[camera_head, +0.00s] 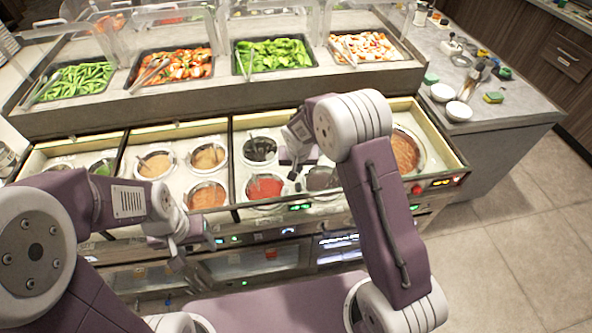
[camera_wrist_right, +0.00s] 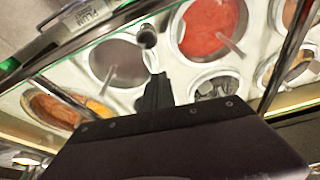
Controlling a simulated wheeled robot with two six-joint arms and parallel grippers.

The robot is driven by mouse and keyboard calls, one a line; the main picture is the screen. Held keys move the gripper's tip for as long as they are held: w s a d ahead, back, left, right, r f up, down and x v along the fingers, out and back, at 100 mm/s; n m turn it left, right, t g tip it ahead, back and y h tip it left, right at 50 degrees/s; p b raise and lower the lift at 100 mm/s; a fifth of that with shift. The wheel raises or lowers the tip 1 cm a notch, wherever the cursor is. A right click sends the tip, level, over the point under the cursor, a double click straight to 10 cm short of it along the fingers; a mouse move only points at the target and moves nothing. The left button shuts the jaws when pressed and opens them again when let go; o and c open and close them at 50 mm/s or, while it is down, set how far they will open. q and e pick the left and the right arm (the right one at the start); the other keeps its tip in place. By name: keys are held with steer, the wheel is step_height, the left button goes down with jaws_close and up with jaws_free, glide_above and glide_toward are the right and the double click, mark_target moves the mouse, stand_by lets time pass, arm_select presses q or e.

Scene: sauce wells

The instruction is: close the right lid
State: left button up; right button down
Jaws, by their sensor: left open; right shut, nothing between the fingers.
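The sauce wells are set in a long counter with cream inner walls (camera_head: 447,150). I cannot make out a separate right lid; the right bay looks uncovered, with a large orange-brown sauce well (camera_head: 408,152) in it. My right gripper (camera_head: 296,162) is shut and empty, low over the wells near the red sauce (camera_head: 265,187). In the right wrist view its shut fingers (camera_wrist_right: 156,92) point toward a small dark round knob (camera_wrist_right: 147,36), with red sauce (camera_wrist_right: 212,27) beyond. My left gripper (camera_head: 187,262) is open and empty, hanging in front of the counter. My right arm hides part of the right bay.
Trays of vegetables, such as green peppers (camera_head: 272,55), stand behind under clear guards. Thin ladle handles (camera_wrist_right: 231,46) stick out of the wells. White bowls (camera_head: 458,111) stand on the side counter at right. The floor (camera_head: 510,240) at right is clear.

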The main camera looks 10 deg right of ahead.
arm_select(q)
steer(key=shift+s+f, duration=0.2)
steer(key=shift+s, duration=0.05)
arm_select(e)
steer(key=v, duration=1)
arm_select(q)
steer(key=shift+s, duration=0.1)
arm_select(e)
steer(key=shift+s, duration=0.2)
